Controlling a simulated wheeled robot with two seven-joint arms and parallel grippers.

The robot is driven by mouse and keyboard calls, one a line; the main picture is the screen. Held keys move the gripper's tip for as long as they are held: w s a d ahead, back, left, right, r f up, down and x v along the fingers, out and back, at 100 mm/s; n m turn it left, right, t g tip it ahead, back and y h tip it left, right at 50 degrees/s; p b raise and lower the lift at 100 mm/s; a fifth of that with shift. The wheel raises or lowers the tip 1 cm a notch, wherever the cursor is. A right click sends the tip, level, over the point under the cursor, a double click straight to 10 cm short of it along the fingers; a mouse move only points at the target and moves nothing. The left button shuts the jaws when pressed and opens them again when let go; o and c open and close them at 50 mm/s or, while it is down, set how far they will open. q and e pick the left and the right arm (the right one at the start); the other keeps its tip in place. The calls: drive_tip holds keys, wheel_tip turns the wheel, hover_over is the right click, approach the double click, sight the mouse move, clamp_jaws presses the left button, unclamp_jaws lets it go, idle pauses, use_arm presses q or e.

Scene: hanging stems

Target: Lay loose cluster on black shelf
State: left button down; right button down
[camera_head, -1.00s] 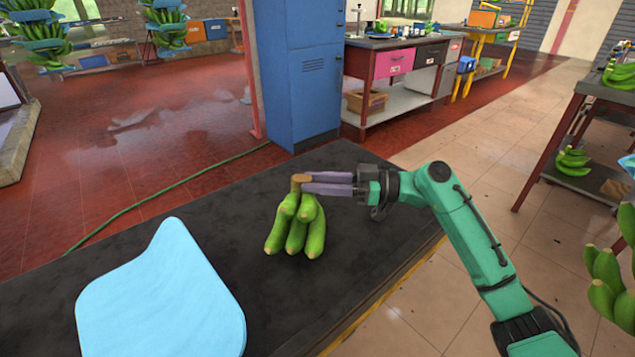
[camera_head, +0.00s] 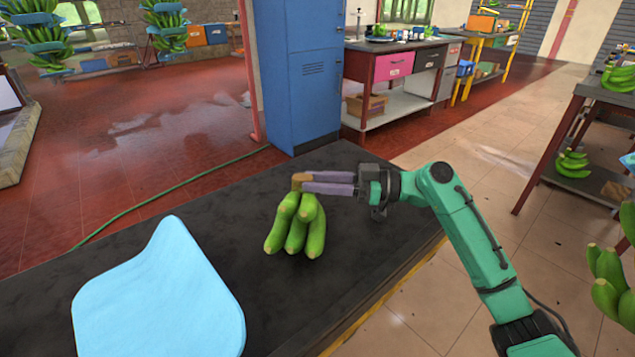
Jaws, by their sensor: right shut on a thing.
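A loose cluster of several green bananas (camera_head: 296,228) is over the black shelf (camera_head: 330,300), its fruit hanging down from a brown stem end. My right gripper (camera_head: 302,183) is shut on that stem end at the top, with its purple fingers reaching in from the right. The lower tips of the bananas look at or very close to the black surface; I cannot tell whether they touch. My left gripper is not in view.
A light blue pad (camera_head: 160,295) lies on the shelf at the left front. A blue cabinet (camera_head: 305,80) stands behind the shelf. More bananas (camera_head: 612,275) hang at the right edge. The shelf's right front is clear.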

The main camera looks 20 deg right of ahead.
drive_tip(key=shift+s+a+f, duration=0.15)
drive_tip(key=shift+f, duration=0.45)
drive_tip(key=c, duration=0.5)
unclamp_jaws()
drive_tip(key=shift+f, duration=0.15)
drive_tip(key=shift+c, duration=0.2)
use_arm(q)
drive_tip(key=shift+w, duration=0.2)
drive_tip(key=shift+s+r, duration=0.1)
use_arm(e)
drive_tip(key=shift+r+p, duration=0.75)
drive_tip(key=shift+p, duration=0.25)
drive_tip(key=shift+s+d+f+b, duration=0.1)
drive_tip(key=shift+d+f+b, duration=0.15)
drive_tip(key=shift+d, duration=0.15)
drive_tip(key=shift+s+d+f+b, duration=0.1)
drive_tip(key=shift+d+b, duration=0.1)
drive_tip(key=shift+d, duration=0.2)
drive_tip(key=v, duration=0.5)
drive_tip(key=shift+s+d+r+b, duration=0.1)
drive_tip(key=shift+d+r+b, duration=0.2)
drive_tip(key=shift+b, duration=0.1)
drive_tip(key=shift+s+d+r, duration=0.1)
drive_tip(key=shift+d+r, duration=0.05)
drive_tip(key=shift+d, duration=0.05)
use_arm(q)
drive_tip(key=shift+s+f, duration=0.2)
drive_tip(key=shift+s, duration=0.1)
